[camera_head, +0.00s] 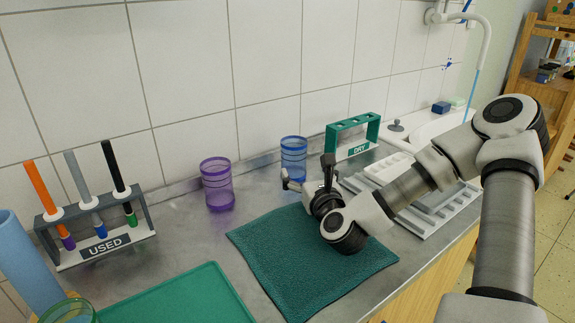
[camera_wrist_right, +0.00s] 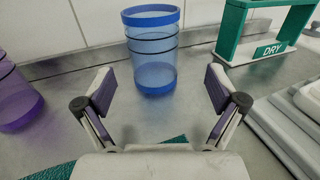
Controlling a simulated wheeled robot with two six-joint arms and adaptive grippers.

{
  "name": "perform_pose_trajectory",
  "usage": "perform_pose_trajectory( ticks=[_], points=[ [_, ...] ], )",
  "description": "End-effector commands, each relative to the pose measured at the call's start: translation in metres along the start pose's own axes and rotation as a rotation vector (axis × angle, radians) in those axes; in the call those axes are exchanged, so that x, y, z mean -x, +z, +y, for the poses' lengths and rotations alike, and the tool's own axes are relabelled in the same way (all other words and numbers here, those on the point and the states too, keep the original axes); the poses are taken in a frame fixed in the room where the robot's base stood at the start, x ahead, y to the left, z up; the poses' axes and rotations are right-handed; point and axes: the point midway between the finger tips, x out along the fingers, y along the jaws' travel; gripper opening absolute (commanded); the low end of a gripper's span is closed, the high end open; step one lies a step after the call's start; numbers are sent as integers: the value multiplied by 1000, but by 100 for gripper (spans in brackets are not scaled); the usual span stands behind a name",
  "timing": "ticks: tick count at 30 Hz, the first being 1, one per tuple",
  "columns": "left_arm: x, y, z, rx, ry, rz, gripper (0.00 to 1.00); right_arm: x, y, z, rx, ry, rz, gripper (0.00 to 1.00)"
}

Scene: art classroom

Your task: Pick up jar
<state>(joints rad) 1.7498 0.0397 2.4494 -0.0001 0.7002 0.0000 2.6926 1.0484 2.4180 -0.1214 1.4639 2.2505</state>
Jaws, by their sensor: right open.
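A blue see-through jar (camera_head: 294,158) stands upright on the metal counter near the tiled wall. A purple see-through jar (camera_head: 217,184) stands to its left. My right gripper (camera_head: 305,178) is just in front of the blue jar, above the back edge of the teal mat. In the right wrist view, the blue jar (camera_wrist_right: 152,50) stands ahead, roughly between the open fingers of my right gripper (camera_wrist_right: 160,92) and beyond their tips. The purple jar (camera_wrist_right: 14,95) is at the left edge there. Nothing is between the fingers. My left gripper does not show.
A teal mat (camera_head: 300,255) lies in front of the jars. The green DRY rack (camera_head: 352,136) stands right of the blue jar, near a white ribbed tray (camera_head: 440,212). The USED rack (camera_head: 100,243) with markers is at left, beside a green tray (camera_head: 180,300).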

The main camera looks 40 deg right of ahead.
Motion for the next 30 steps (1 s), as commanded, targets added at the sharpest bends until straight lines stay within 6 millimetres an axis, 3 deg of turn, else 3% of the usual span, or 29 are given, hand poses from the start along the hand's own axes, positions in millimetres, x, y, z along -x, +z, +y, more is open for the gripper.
perform_pose_trajectory(
  ticks=[13,21,23,27,30],
  points=[
    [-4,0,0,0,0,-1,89,-67,0,8,5,-1,-2,95],
    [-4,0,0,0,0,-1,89,-75,0,9,0,1,0,95],
    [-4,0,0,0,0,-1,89,-75,0,9,0,1,0,77],
    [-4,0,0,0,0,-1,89,-75,0,9,0,1,0,30],
    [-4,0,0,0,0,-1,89,-75,0,9,1,1,0,29]
  ],
)
